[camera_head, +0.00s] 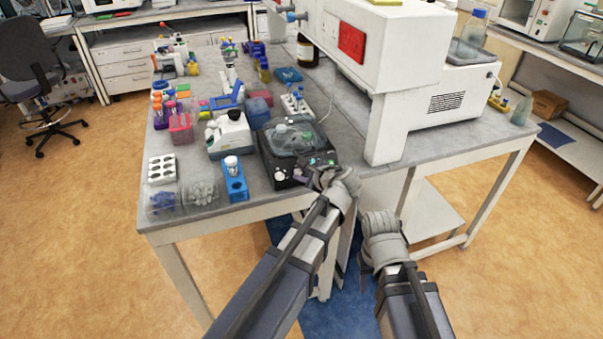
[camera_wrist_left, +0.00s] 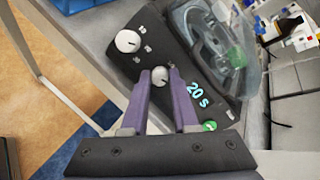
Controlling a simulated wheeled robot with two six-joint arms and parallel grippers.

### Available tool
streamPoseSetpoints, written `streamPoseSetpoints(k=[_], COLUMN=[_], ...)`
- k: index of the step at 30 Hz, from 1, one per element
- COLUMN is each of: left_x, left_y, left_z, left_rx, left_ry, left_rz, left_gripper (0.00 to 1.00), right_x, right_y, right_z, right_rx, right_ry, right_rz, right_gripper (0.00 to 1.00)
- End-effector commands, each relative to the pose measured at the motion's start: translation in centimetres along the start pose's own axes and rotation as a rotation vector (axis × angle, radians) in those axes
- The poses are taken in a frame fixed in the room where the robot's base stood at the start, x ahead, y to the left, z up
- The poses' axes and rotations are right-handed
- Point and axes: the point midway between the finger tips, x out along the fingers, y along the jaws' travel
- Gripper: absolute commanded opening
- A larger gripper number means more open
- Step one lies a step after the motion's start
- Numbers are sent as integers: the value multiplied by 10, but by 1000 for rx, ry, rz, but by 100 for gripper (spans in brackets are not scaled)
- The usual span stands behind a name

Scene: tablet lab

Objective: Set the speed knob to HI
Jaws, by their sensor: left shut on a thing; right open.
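A black device (camera_head: 322,161) with a clear lid stands at the front edge of the bench. In the left wrist view, its panel has one white knob (camera_wrist_left: 127,41) ringed by small marks, too small to read. A second white knob (camera_wrist_left: 158,78) sits nearer the lit "20 s" display (camera_wrist_left: 197,95) and a green button (camera_wrist_left: 209,126). My left gripper (camera_wrist_left: 160,76) is shut on this second knob; in the head view it reaches the panel's right side (camera_head: 312,176). My right gripper (camera_head: 378,262) hangs low before the bench, clear of the device; its fingers are mostly hidden.
A blue rack (camera_head: 236,187) with a white-capped tube and a white instrument (camera_head: 230,136) stand left of the device. A large white machine (camera_head: 388,70) stands behind it to the right. The bench top (camera_head: 450,140) right of that machine's front leg is clear.

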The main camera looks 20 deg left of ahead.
Motion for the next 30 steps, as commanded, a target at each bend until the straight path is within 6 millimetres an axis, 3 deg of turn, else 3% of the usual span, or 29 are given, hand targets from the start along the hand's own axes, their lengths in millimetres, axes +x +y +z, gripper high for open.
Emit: streamPoseSetpoints(k=[6,7,14,23,30], left_x=[0,0,0,0,-1], left_y=[1,1,1,0,-4], left_z=[0,0,0,0,2], left_rx=[0,0,0,-11,-202], left_ry=[2,2,1,1,9], left_rz=[3,3,2,4,48], left_gripper=[0,31,57,57,57], right_x=[0,0,0,-1,-12], right_y=[0,0,0,0,1], right_z=[0,0,0,0,1], right_rx=[0,0,0,0,0], right_ry=[0,0,0,0,0], right_rz=[0,0,0,0,0], right_gripper=[50,50,50,50,50])
